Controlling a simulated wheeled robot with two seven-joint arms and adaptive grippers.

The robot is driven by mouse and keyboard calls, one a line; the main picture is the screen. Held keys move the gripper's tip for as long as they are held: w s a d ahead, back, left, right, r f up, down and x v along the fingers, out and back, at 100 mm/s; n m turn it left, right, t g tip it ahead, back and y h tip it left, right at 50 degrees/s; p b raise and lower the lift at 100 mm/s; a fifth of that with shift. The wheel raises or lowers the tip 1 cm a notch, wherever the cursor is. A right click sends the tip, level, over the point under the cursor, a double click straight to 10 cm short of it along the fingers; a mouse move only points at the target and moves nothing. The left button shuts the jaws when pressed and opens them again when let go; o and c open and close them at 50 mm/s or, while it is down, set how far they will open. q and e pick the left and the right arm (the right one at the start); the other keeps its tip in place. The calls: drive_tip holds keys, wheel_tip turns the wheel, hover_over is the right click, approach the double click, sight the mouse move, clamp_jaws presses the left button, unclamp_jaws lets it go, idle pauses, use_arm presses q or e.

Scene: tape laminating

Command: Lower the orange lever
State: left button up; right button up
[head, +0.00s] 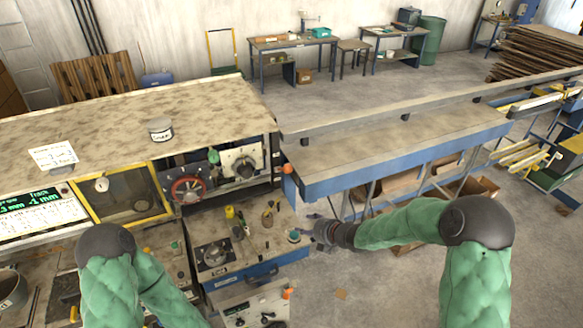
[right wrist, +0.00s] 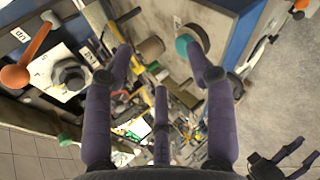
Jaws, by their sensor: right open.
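The orange lever (right wrist: 29,60) shows at the left of the right wrist view, a rod with a round ball end, beside a panel with a black knob.
A teal knob (right wrist: 187,45) lies just beyond one right fingertip; it is also on the console (head: 294,236). Open floor (head: 390,300) lies right of the console.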

drive_tip(key=w+r+n+t, duration=0.2)
drive_tip(key=w+r+n, duration=0.3)
drive_tip(key=r+n, duration=0.5)
drive_tip(key=n+y, duration=0.1)
drive_tip(key=n, duration=0.4)
approach(291, 170)
drive_tip(key=shift+p+x, duration=1.25)
drive_tip(key=shift+x, duration=4.7)
drive_tip(key=shift+c, duration=0.3)
drive_tip(key=shift+y, duration=0.3)
clamp_jaws()
